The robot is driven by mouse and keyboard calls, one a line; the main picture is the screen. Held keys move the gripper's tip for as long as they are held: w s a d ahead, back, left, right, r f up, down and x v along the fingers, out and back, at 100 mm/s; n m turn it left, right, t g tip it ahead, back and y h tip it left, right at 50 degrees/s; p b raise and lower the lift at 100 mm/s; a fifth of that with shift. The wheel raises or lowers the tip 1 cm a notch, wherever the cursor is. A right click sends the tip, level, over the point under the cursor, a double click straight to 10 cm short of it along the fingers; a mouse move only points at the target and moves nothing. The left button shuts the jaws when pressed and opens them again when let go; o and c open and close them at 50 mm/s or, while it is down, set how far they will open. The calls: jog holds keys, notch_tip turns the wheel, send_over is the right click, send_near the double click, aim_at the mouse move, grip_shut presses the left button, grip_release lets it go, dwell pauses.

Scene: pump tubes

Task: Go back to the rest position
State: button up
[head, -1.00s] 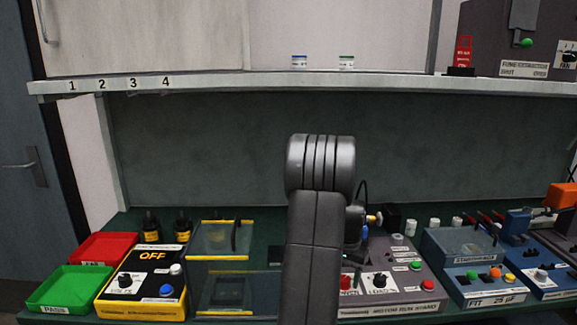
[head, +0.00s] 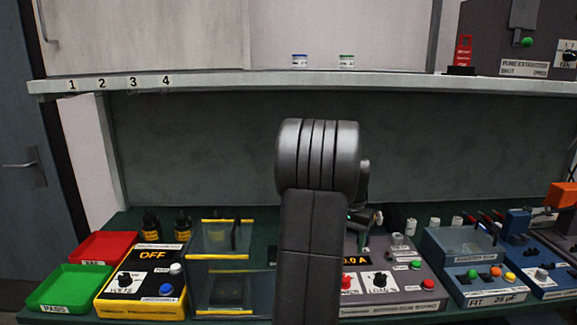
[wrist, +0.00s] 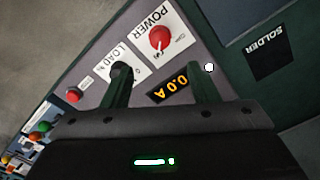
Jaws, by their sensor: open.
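My gripper (wrist: 160,72) is open and empty in the wrist view, its two dark fingers apart above the grey motor run stand (wrist: 90,80). Between and beyond the fingers show the stand's red power knob (wrist: 160,38), its black load knob (wrist: 121,70) and an orange display (wrist: 168,90) reading 0.0 A. In the head view my arm (head: 316,200) stands upright in the middle and hides most of the gripper. The motor run stand (head: 425,293) shows to the right of the arm.
Left of my arm stand a clear box (head: 217,257) with yellow edges, a yellow-black unit (head: 155,260) reading OFF, and green (head: 70,290) and red (head: 108,247) trays. Blue testers (head: 482,292) stand right. A shelf (head: 220,85) runs above; the wall space below is clear.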

notch_tip(320, 180, down, 12)
jog(key=shift+r, duration=0.25)
jog(key=shift+f+n, duration=0.2)
jog(key=shift+n, duration=0.1)
jog(key=n, duration=0.4)
jog(key=shift+n, duration=0.4)
jog(key=n, duration=0.3)
jog(key=shift+n+p, duration=0.35)
jog(key=shift+n, duration=0.05)
jog(key=n, duration=0.4)
jog(key=shift+n, duration=0.4)
jog(key=shift+n+p, duration=0.4)
jog(key=shift+n, duration=1.6)
jog(key=shift+a+r, duration=0.1)
